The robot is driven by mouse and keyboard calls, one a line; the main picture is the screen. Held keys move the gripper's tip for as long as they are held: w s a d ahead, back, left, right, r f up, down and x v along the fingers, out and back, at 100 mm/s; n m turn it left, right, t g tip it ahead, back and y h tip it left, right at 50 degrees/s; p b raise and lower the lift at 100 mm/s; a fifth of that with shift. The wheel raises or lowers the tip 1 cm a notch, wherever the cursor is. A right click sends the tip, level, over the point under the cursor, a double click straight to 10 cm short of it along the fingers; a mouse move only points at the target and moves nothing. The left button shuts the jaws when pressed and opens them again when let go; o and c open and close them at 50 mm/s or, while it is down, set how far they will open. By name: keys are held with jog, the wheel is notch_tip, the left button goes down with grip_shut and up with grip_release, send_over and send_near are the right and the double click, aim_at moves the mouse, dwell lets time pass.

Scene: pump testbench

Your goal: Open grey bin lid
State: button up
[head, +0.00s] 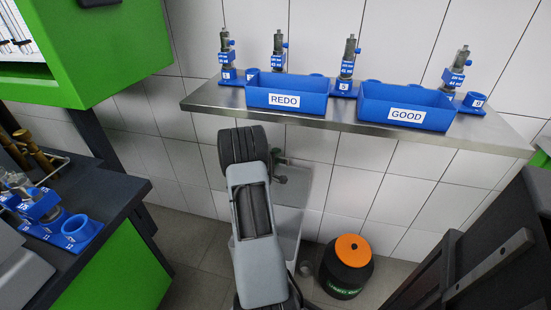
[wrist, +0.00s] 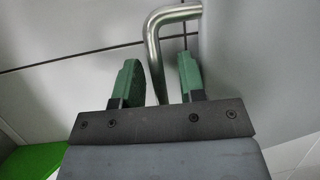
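In the head view a pale grey panel (head: 314,195), which looks like part of the grey bin, stands against the tiled wall below the shelf, partly hidden by my arm. In the wrist view a smooth grey surface (wrist: 262,60) fills the right side. A bent metal bar (wrist: 153,50), which looks like a handle, rises beside it and turns right at the top. My gripper (wrist: 158,82) is open, with one green finger on each side of the bar and gaps visible. In the head view my gripper (head: 281,168) is small, beside the panel's upper left. Whether the lid is shut cannot be told.
A metal shelf (head: 330,125) above carries blue REDO (head: 285,98) and GOOD (head: 405,112) bins and several pumps. A black drum with an orange top (head: 352,250) stands on the floor to the right. A green and dark bench (head: 115,245) is at left, a dark structure (head: 490,245) at right.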

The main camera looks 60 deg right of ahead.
jog(key=shift+c, duration=0.2)
grip_shut()
dwell(0.4)
